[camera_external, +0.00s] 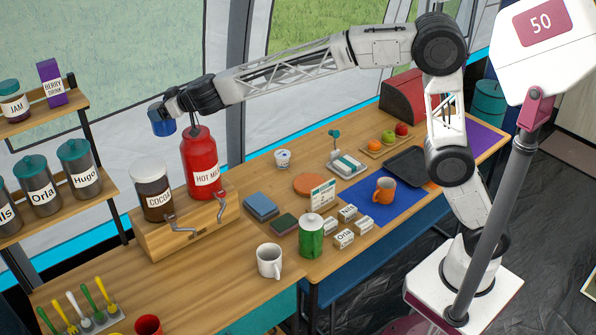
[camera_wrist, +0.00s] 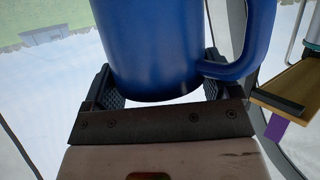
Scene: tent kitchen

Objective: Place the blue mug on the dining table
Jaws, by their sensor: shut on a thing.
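The blue mug (camera_external: 161,121) is up in the air in the external view, at the end of my outstretched arm, left of the red canister's top. My gripper (camera_external: 172,106) is shut on it. In the wrist view the blue mug (camera_wrist: 155,45) fills the top middle, with its handle to the right. The black fingers of my gripper (camera_wrist: 158,85) are on both sides of it; their tips are hidden behind the mug. The wooden table (camera_external: 250,215) stands below and to the right of the mug, with a blue mat (camera_external: 362,213) on it.
A red canister (camera_external: 200,165) and a cocoa jar (camera_external: 153,190) stand on a wooden block close below my gripper. Shelves with jars (camera_external: 80,165) are at the left. An orange mug (camera_external: 384,190), a white mug (camera_external: 269,260) and a green jar (camera_external: 311,237) stand on the table.

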